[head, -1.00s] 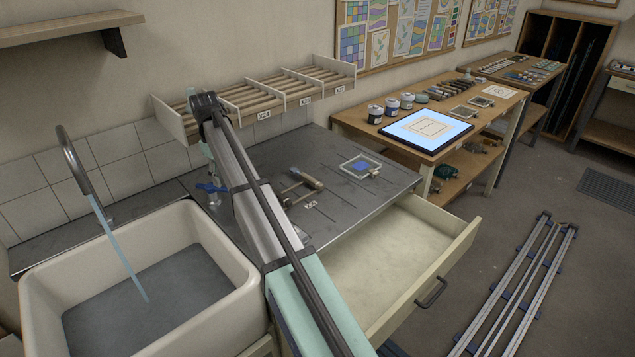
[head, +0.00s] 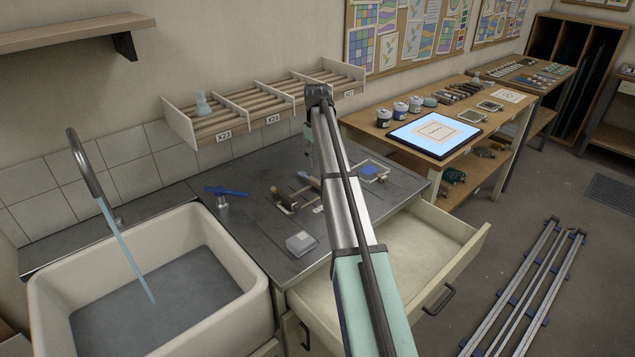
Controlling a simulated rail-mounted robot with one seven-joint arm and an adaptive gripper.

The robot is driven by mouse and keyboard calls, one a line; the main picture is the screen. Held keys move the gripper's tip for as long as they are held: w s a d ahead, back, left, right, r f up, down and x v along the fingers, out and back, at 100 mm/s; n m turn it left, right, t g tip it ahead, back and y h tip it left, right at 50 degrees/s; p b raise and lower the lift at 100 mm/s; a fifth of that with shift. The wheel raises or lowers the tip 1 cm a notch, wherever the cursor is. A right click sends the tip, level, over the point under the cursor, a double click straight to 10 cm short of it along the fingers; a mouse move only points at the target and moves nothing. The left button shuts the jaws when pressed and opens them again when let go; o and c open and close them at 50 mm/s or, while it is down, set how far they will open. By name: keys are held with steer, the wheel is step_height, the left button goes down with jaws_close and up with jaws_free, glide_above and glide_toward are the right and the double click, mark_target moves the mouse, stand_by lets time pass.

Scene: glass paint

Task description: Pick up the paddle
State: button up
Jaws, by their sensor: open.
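I cannot tell for sure which thing is the paddle. A small tool with a wooden block and dark parts (head: 284,201) lies mid-bench. Thin wooden pieces (head: 304,184) lie beside it, partly covered by my arm. A clear square plate with a blue patch (head: 371,171) lies at the bench's right. A blue piece (head: 228,191) sits over a small metal cylinder near the sink. My arm crosses the bench, and its far joint is above the back of it. A short mint section hangs behind my arm; the gripper fingers are hidden.
A sink (head: 240,262) with a tap stands at the left. A small grey box (head: 301,243) sits near the bench front. An open drawer (head: 468,245) juts out below. A divided rack (head: 245,122) is on the wall. A side table (head: 490,130) holds a lit panel and jars.

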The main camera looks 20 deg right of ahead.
mark_target(316, 181)
steer(key=shift+w+d+f+p, duration=0.15)
steer(key=shift+f+p, duration=0.7)
steer(key=shift+f, duration=1.6)
steer(key=shift+w+a+f+p, duration=0.1)
steer(key=shift+f+p, duration=0.7)
steer(key=shift+f, duration=1.6)
jaws_close()
